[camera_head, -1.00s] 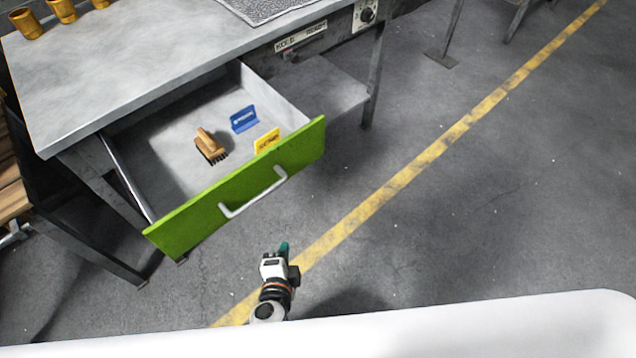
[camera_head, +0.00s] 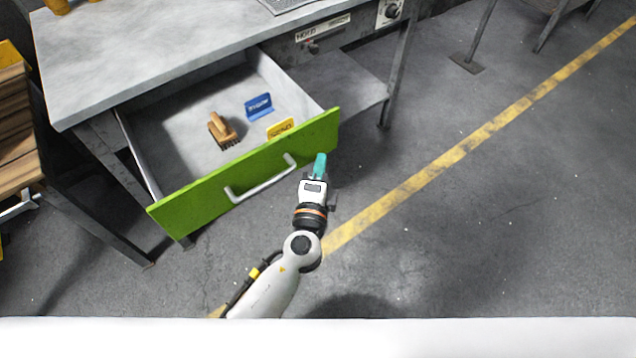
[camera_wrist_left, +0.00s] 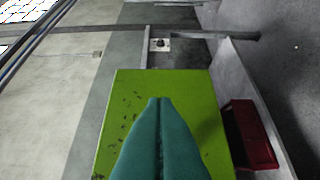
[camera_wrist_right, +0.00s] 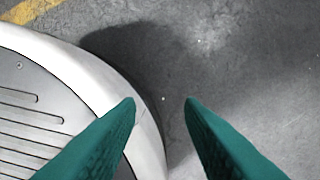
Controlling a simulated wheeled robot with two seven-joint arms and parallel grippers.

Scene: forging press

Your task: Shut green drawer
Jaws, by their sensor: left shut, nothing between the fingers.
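The green drawer (camera_head: 195,208) is pulled out from under the grey workbench (camera_head: 150,55). Its green front has a pale bar handle (camera_head: 262,183). My left gripper (camera_head: 320,163) is shut and empty, with teal fingers close to the right end of the green front, right of the handle. In the left wrist view the shut fingertips (camera_wrist_left: 160,99) overlap the green panel (camera_wrist_left: 195,90); I cannot tell if they touch it. My right gripper (camera_wrist_right: 161,102) is open and empty above the floor in its wrist view; the head view does not show it.
A wooden-handled brush (camera_head: 221,130), a blue sign (camera_head: 259,107) and a yellow sign (camera_head: 281,128) are inside the drawer. A red object (camera_wrist_left: 250,135) shows in the left wrist view. The floor right of the drawer, with its yellow line (camera_head: 450,158), is clear.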

